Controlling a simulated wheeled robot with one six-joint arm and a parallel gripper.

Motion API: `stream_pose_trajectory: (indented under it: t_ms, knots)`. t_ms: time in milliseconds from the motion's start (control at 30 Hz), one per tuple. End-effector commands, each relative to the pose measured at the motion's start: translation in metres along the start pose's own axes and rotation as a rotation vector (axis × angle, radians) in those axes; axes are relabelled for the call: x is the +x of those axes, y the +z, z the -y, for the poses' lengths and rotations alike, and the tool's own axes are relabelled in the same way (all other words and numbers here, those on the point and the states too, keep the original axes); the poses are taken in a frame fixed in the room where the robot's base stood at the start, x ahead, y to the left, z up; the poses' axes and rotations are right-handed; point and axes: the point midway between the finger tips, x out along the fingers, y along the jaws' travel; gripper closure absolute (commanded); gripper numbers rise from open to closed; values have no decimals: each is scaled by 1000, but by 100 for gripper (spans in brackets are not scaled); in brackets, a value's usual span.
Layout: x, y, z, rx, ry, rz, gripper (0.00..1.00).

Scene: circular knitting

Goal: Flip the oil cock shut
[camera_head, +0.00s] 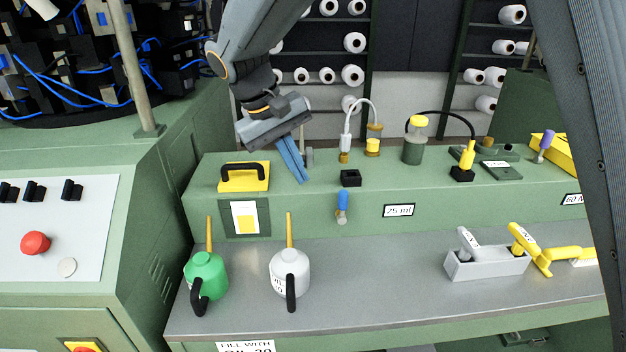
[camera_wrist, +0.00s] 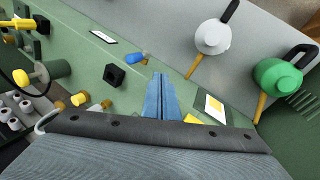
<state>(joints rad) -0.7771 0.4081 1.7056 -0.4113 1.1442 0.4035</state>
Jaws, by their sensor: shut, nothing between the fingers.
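The oil cock, a small valve with a blue handle (camera_head: 342,197), sits on the green front face above the bench. Its handle points up, above a brass and grey body. It also shows as a blue-handled cock in the wrist view (camera_wrist: 137,57). My gripper (camera_head: 303,181) is shut and empty, its blue fingers pointing down to the left of the cock and apart from it. In the wrist view the closed fingertips (camera_wrist: 160,76) are close beside the cock in the picture; the exact gap cannot be told.
A black square socket (camera_head: 350,178) stands above the cock, and a "25 ml" label (camera_head: 398,210) is to its right. A yellow block with a black handle (camera_head: 244,177) is left of my gripper. White (camera_head: 290,272) and green (camera_head: 206,274) oil cans stand on the bench below.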

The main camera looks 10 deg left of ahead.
Motion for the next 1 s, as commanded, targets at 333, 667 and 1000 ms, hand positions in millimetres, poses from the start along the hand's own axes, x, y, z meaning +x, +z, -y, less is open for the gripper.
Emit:
stream_pose_trajectory:
  t_ms: [333,667,1000]
  knots:
    - [64,2,0,-1,0,5,100]
    - [99,1,-26,2,-1,2,100]
    - [105,1,-37,0,-1,0,100]
